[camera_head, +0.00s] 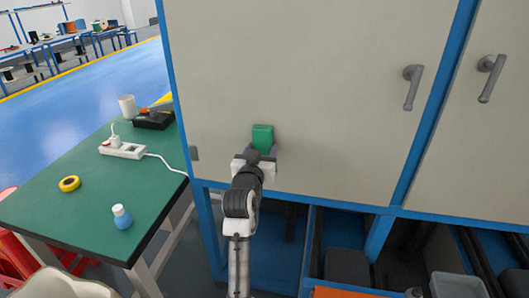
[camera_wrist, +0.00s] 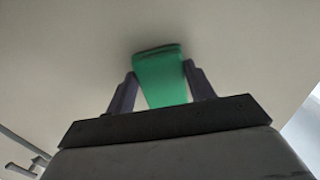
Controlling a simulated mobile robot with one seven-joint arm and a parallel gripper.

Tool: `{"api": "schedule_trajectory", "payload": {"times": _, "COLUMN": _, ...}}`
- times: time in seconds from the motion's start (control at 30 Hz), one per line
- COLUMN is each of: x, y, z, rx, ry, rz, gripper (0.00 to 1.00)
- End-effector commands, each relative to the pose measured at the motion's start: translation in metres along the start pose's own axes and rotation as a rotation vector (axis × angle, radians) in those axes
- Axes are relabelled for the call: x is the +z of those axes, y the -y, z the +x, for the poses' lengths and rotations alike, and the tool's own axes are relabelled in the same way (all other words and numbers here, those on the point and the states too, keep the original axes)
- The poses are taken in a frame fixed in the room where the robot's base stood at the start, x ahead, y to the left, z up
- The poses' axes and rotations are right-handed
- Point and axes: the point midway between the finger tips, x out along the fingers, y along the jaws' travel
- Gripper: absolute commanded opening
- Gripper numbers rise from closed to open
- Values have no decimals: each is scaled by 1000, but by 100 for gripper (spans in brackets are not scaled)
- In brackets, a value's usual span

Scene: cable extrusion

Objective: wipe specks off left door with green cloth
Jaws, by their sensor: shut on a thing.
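The left door (camera_head: 300,85) is a large cream panel in a blue frame, with a grey handle at its right side. My gripper (camera_head: 258,152) is shut on the green cloth (camera_head: 262,137), low on the door and left of its middle. In the wrist view the cloth (camera_wrist: 160,78) sits between the two dark fingers of my gripper (camera_wrist: 160,88), its far edge at or very near the door surface (camera_wrist: 70,60); I cannot tell for certain whether it touches. A faint darker smudge shows on the door just right of the gripper in the head view. No clear specks can be made out.
A green-topped table (camera_head: 70,205) at the left holds a power strip (camera_head: 122,149), a yellow tape roll (camera_head: 69,184), a small blue bottle (camera_head: 122,217), a white cup (camera_head: 127,106) and a black device (camera_head: 153,119). Open shelves lie below the door. A second door (camera_head: 480,140) stands at the right.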

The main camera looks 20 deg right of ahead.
Motion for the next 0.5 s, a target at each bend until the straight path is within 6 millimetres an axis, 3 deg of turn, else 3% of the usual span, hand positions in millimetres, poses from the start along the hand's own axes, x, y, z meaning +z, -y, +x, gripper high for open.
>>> {"api": "schedule_trajectory", "payload": {"times": 0.2, "x": 0, "y": 0, "z": -4, "rx": 0, "ry": 0, "rz": 0, "gripper": 28}}
{"api": "schedule_trajectory", "payload": {"times": 0.5, "x": 0, "y": 0, "z": -33, "rx": 0, "ry": -1, "rz": 0, "gripper": 28}}
